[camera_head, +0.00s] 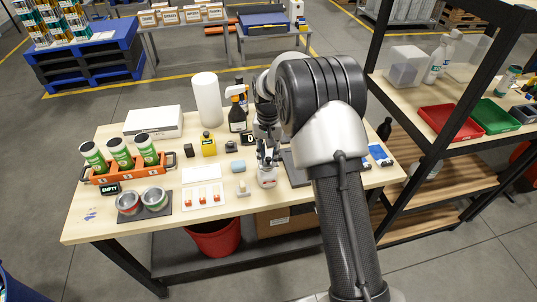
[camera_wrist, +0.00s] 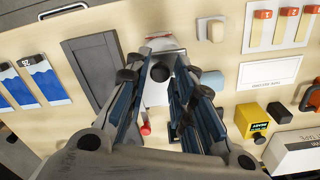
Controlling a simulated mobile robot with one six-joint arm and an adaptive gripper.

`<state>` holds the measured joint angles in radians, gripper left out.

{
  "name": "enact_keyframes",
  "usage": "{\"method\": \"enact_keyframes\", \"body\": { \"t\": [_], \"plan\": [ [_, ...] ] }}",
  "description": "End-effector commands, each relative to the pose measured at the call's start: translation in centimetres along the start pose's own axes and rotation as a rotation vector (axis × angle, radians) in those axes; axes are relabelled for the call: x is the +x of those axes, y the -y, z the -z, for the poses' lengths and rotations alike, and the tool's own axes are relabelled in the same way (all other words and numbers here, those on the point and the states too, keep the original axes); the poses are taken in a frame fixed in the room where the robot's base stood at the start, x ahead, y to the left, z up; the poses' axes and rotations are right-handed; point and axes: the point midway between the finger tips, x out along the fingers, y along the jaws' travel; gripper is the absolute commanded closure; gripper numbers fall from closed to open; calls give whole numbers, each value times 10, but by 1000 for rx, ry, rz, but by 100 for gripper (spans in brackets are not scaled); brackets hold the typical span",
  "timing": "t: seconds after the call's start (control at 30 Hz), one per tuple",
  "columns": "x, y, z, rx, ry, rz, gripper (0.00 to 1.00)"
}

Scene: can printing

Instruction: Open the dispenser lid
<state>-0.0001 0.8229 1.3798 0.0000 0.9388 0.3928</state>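A small white and grey dispenser-like object with a red mark (camera_head: 267,179) stands on the wooden table. It also shows in the wrist view (camera_wrist: 158,43), at and beyond my fingertips. I cannot make out its lid, which the fingers partly hide. My gripper (camera_head: 266,158) is pointed down right over this object. In the wrist view my gripper (camera_wrist: 161,74) has its two fingers apart, with part of the pale object between them. I cannot tell whether either finger touches it.
A light blue block (camera_head: 238,166) is close beside my gripper.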

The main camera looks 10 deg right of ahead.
Motion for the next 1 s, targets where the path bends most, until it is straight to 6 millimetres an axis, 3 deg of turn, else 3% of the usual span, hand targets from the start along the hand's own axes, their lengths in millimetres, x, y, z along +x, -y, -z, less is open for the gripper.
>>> {"method": "enact_keyframes", "body": {
  "t": [0.3, 0.8, 1.0],
  "plan": [
    [0, 0, 0, 0, 0, 0, 100],
    [-1, 0, 0, 0, 2, -1, 100],
    [-6, -4, -10, 0, 41, -17, 100]
  ]
}}
